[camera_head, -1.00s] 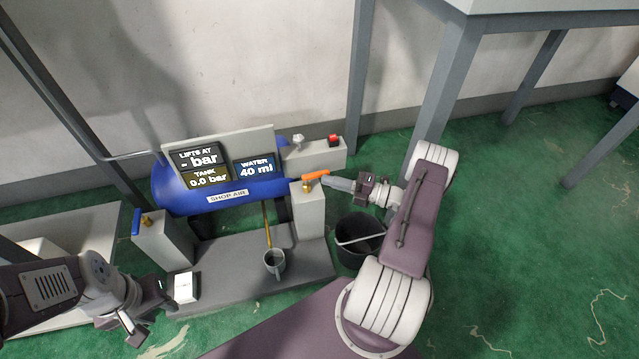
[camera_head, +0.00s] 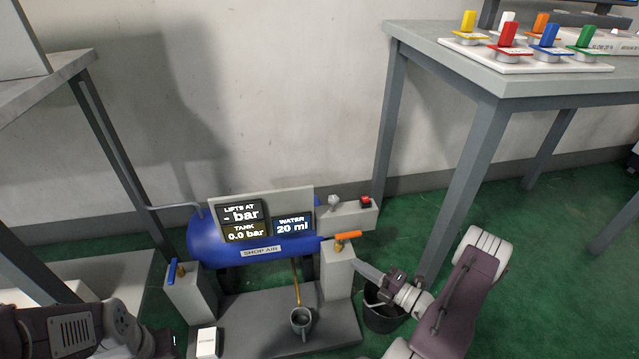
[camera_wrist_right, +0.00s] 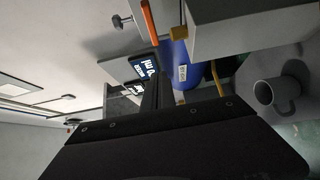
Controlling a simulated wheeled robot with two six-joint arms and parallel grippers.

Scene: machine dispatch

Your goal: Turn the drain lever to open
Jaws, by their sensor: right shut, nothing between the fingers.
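An orange lever (camera_head: 348,235) sits on a brass valve on top of the grey block right of the blue tank (camera_head: 205,240); it also shows in the wrist view (camera_wrist_right: 149,22). It lies roughly level, pointing right. A blue lever (camera_head: 172,271) stands on the left block. No label shows which is the drain lever. My right gripper (camera_head: 360,267) is shut and empty, just right of the right block and below the orange lever. A yellowish stream or tube (camera_head: 297,284) runs down to a grey mug (camera_head: 301,320). My left gripper is mostly cut off at bottom left.
The display (camera_head: 292,226) reads water 20 ml and tank 0.0 bar. A black bucket (camera_head: 384,318) stands below my right wrist. A red button (camera_head: 366,200) is on the back box. A table (camera_head: 480,75) with coloured handles stands at right.

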